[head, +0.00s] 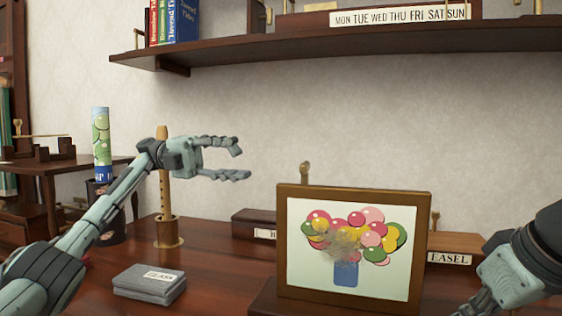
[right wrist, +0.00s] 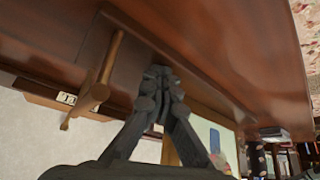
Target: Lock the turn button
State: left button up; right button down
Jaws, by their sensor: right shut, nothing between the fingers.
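My left gripper (head: 240,160) is open and empty, in the air in front of the wall. My right arm comes in at the lower right of the head view, and its fingers are largely cut off by the bottom edge. In the right wrist view my right gripper (right wrist: 160,75) has its fingertips together, with nothing between them, near a dark wood surface. Beside them, to the left and apart, a light wooden bar with a knob (right wrist: 98,91) stands out from dark wood. I cannot tell for sure whether it is the turn button.
A framed balloon picture (head: 352,245) stands on the desk. An EASEL label (head: 449,258) is on a block behind it, right. A shelf (head: 330,42) hangs above.

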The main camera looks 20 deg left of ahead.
aim_at(304, 162)
pick_arm(q)
jog(key=o, duration=0.5)
jog(key=m, duration=0.1)
jog(key=s+d+m, duration=0.1)
jog(key=m, duration=0.2)
jog(key=shift+s+d+f+m+t, duration=0.25)
jog(key=shift+d+f+m+t, duration=0.05)
jog(key=shift+d, duration=0.1)
jog(key=shift+c, duration=0.2)
jog(key=shift+o, duration=0.6)
jog(key=s+m, duration=0.1)
jog(key=m, duration=0.1)
jog(key=s+m+t, duration=0.1)
jog(key=m, duration=0.1)
jog(key=m+t, duration=0.1)
jog(key=m, duration=0.1)
jog(key=shift+s+d+r, duration=0.25)
jog(key=shift+s+d, duration=0.15)
jog(key=d+m, duration=0.1)
jog(key=d, duration=0.3)
jog(key=d+m+t, duration=0.1)
jog(key=d, duration=0.7)
jog(key=shift+s+r+m, duration=0.25)
jog(key=shift+r+m, duration=0.05)
jog(key=shift+m, duration=0.1)
